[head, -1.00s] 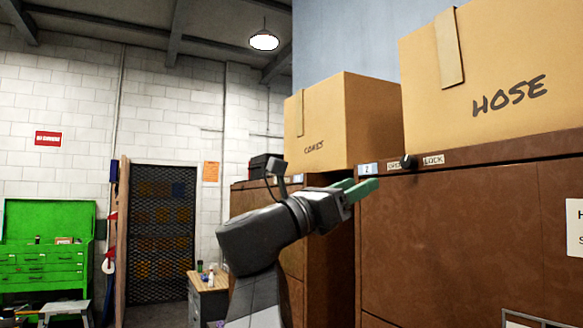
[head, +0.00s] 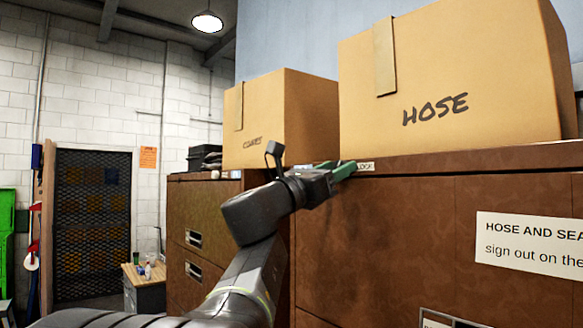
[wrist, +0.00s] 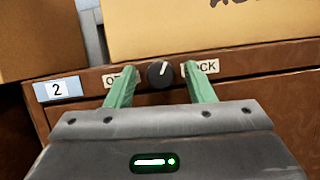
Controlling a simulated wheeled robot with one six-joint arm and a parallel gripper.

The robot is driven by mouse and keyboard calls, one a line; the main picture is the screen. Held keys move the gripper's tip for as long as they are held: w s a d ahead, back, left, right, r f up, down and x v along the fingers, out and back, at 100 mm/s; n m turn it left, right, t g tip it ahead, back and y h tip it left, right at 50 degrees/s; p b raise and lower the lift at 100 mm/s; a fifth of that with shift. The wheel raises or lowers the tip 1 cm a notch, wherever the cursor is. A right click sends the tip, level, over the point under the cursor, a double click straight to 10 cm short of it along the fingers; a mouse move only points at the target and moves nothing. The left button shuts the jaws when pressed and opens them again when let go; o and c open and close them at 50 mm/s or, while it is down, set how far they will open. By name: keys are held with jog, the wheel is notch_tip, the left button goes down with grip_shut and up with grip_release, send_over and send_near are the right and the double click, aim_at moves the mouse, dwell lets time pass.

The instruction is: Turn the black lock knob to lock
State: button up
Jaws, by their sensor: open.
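The black lock knob (wrist: 160,74) is on the top edge of the brown cabinet, with a white pointer line that points up and slightly right in the wrist view. A label reading LOCK (wrist: 201,67) is to its right, and a partly covered label (wrist: 120,77) is to its left. My gripper (wrist: 161,80) is open, with one green finger on each side of the knob; I cannot tell whether they touch it. In the head view my gripper (head: 340,170) is at the cabinet's top edge and hides the knob, beside the LOCK label (head: 366,167).
A cardboard box marked HOSE (head: 450,85) stands on the brown cabinet (head: 390,240) just above the knob. Another box (head: 280,120) stands to the left. A number 2 label (wrist: 57,88) is left of the knob. A white sign (head: 530,240) is on the cabinet front at right.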

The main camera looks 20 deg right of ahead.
jog(key=c, duration=1)
jog(key=m+g+b, duration=0.1)
jog(key=m+g, duration=0.1)
jog(key=m, duration=0.2)
jog(key=shift+w+b, duration=0.1)
jog(key=shift+b, duration=0.2)
jog(key=o, duration=1)
jog(key=shift+a, duration=0.1)
jog(key=b+v, duration=0.4)
jog(key=v, duration=0.9)
jog(key=shift+a+f, duration=0.3)
